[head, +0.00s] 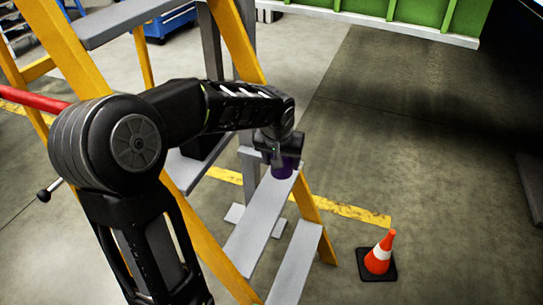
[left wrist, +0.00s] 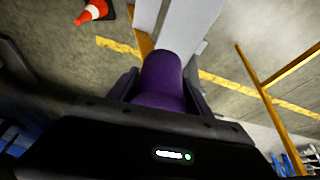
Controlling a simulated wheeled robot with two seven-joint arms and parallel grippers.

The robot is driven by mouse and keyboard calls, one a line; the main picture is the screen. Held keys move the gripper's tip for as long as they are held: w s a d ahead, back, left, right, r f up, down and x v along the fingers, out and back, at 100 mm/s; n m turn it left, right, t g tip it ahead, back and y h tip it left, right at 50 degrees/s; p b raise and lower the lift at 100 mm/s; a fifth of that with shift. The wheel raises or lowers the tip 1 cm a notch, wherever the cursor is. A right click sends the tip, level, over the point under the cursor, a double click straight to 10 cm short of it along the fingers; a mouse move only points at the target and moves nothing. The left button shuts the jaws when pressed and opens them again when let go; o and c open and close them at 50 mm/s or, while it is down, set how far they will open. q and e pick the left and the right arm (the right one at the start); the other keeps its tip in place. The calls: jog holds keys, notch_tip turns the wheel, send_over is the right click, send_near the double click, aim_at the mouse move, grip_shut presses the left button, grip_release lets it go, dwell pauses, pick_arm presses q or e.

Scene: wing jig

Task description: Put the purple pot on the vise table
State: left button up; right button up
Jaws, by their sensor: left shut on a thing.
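The purple pot (head: 282,168) is small and dark purple, at the far end of a grey step of the yellow ladder in the head view. My left gripper (head: 279,155) is shut on it from above. In the left wrist view, the purple pot (left wrist: 162,80) stands between the two fingers of my left gripper (left wrist: 160,90). The pot overlaps the grey step in both views; I cannot tell whether it touches it. The vise table is not recognisable in either view. My right gripper is in neither view.
The yellow stepladder with grey steps (head: 256,225) stands around my left arm, its rails close to the arm. An orange cone (head: 379,255) stands on the floor at the right. A blue cabinet (head: 170,22) is at the back. Open concrete floor lies to the right.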

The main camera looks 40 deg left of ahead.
pick_arm(q)
jog(key=w+d+r+m+h+p, duration=0.1)
jog(key=w+d+r+m+p, duration=0.2)
jog(key=d+r+p, duration=1.4)
jog(key=shift+w+d+r+m+h, duration=0.15)
jog(key=shift+d+r+m+h, duration=0.35)
jog(key=shift+d+m, duration=0.55)
jog(key=shift+d, duration=0.1)
